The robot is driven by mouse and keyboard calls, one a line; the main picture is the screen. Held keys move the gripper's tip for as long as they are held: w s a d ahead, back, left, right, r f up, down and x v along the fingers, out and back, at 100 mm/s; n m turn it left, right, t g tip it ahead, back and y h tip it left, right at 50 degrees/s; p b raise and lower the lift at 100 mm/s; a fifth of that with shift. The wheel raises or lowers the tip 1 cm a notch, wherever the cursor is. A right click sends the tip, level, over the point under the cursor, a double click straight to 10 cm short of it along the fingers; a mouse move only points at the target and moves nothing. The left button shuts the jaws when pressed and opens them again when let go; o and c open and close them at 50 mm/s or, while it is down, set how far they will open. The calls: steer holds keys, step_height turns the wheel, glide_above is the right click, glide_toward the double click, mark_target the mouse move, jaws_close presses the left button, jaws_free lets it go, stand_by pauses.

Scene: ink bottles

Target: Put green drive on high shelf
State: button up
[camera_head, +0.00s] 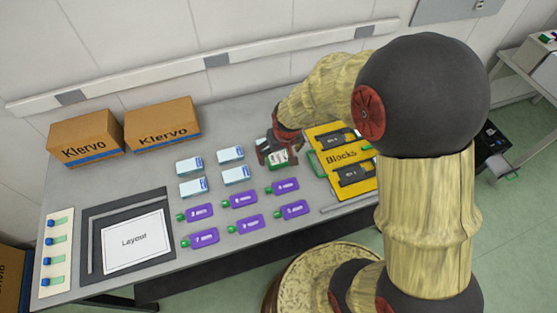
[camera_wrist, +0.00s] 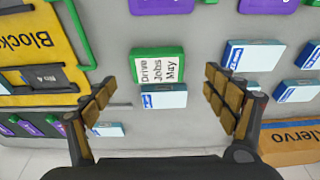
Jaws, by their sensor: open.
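The green drive (camera_wrist: 157,53), with a white label reading "Drive Jobs May", lies on the grey table between and beyond my fingertips in the wrist view. In the head view the green drive (camera_head: 281,160) is partly hidden by my gripper (camera_head: 277,151). My gripper (camera_wrist: 158,84) is open and empty, one finger to each side of the drive's line. A white and blue box (camera_wrist: 163,97) is right against or very near the drive, on the side nearer my palm. A rack (camera_head: 532,58) at the right edge may be the high shelf; I cannot tell.
A yellow "Blocks" board (camera_head: 341,157) is close on the right. Two Klervo cartons (camera_head: 163,121) and a Layout sheet (camera_head: 134,240) are at left.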

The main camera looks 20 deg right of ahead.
mark_target(279, 158)
steer(key=shift+d+b+x, duration=0.2)
steer(key=shift+b+x, duration=0.65)
steer(key=shift+x, duration=1.95)
steer(key=shift+w+r, duration=0.1)
steer(key=shift+w, duration=0.05)
steer(key=c, duration=0.3)
steer(key=c, duration=1.1)
steer(key=shift+c, duration=0.4)
steer(key=shift+r, duration=0.15)
